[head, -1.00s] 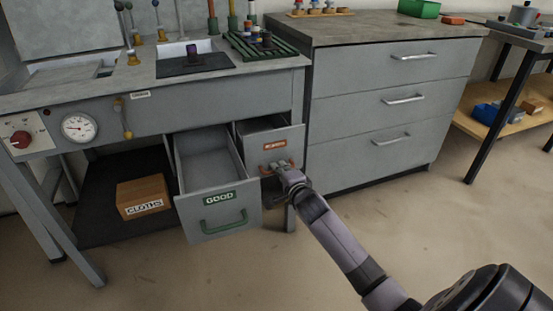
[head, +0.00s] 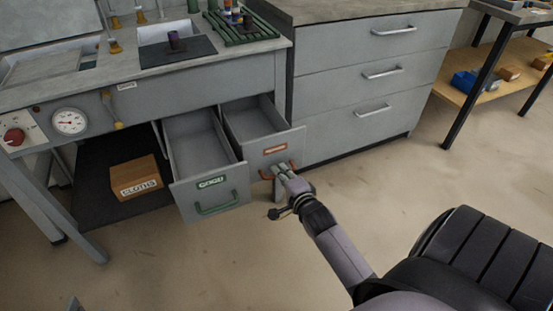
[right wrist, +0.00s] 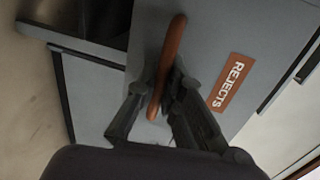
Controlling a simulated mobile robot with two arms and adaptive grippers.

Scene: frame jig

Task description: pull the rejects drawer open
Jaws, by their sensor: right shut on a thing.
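The rejects drawer (head: 268,148) stands pulled out under the bench, with its empty inside showing from above. Its orange label and orange handle are on the front; the label reads REJECTS in the right wrist view (right wrist: 231,83). My right gripper (head: 281,171) is shut on the orange handle (right wrist: 167,65), with a finger on either side of the bar. The good drawer (head: 211,183), with a green label and green handle, is also open, just to the left. My left gripper is not in view.
A cardboard cloths box (head: 138,178) sits on a dark mat under the bench at left. A grey three-drawer cabinet (head: 365,95) stands shut to the right of the rejects drawer. The floor (head: 235,265) in front is clear.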

